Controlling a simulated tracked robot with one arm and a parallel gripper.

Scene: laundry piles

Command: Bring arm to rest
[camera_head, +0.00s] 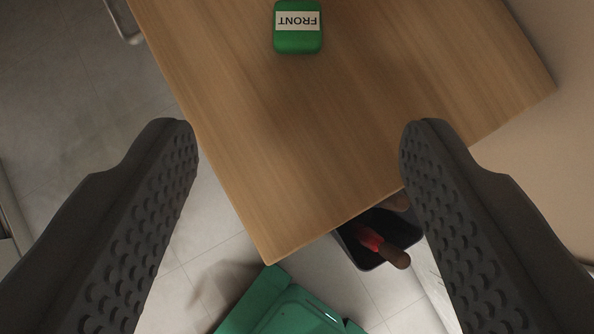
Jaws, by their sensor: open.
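My gripper (299,150) is open, with its two dark, dimpled fingers wide apart at the left and right of the head camera view. Nothing is between the fingertips but the view of the wooden table (270,130) beyond them. A green block (298,41) with a white label reading "FRONT", seen upside down, is on the table at the top of the view. It is apart from both fingers.
Below the table's edge, a black bin (375,262) holds a red and brown item (383,247). A green container (290,312) is at the bottom. Tiled floor (70,90) lies at left, and a beige wall or surface (555,150) at right.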

